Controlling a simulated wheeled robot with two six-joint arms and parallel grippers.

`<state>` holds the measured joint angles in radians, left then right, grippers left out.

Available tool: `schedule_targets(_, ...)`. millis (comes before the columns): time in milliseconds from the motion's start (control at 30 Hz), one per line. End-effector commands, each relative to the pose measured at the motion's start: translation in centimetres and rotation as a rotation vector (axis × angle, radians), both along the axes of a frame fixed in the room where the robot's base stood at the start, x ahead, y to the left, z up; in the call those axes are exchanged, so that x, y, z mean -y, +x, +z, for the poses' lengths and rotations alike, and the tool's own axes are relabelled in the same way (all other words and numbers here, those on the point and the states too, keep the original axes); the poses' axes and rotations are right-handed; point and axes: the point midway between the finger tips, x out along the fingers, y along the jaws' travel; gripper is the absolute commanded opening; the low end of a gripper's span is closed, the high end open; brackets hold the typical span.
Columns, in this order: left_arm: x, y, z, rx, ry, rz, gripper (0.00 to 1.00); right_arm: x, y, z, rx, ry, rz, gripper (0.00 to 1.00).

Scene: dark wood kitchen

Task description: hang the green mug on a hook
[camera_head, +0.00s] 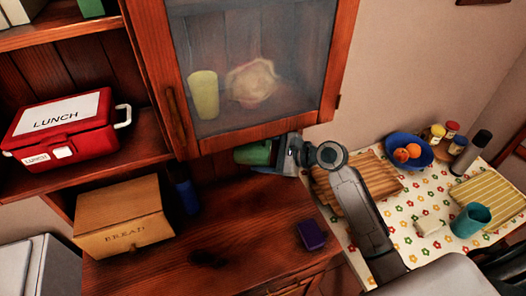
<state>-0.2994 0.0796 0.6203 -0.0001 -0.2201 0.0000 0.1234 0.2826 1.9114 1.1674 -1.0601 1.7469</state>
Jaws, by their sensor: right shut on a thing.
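The green mug (252,153) lies on its side or tilts just under the lower edge of the glass-door cabinet (262,130). My right gripper (280,156) comes in from the right and is shut on the mug. Its fingers and the cabinet's lower edge hide part of the mug, and I cannot make out the handle. No hook can be made out; the area under the cabinet is dark. My left gripper is not in view.
A wooden bread box (122,216), a blue cup (188,197) and a purple box (311,234) stand on the dark counter (215,255). A red lunch box (62,130) sits on the shelf. A teal mug (471,220) and a blue fruit bowl (408,142) are on the flowered table.

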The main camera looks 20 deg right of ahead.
Motion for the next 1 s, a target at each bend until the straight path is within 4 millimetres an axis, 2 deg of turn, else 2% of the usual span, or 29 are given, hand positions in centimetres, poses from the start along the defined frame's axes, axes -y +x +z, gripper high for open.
schedule_targets(300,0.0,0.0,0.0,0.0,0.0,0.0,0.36,0.0,0.0,0.1,0.001,0.001,0.0,0.37)
schedule_targets(333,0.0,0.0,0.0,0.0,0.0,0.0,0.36,0.0,0.0,0.1,0.001,0.001,0.0,0.72)
schedule_targets(433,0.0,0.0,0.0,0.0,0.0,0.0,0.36,0.0,0.0,0.1,0.001,0.001,0.0,0.91)
schedule_targets(467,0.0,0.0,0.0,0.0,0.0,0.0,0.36,0.0,0.0,0.1,0.001,0.001,0.0,0.95)
schedule_targets(767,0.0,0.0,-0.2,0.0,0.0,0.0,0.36,0.1,-0.1,-0.1,-0.001,-0.001,0.0,0.95)
schedule_targets(1000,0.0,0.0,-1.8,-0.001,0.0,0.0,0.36,1.7,-1.4,0.0,0.0,-0.006,-0.001,0.95)
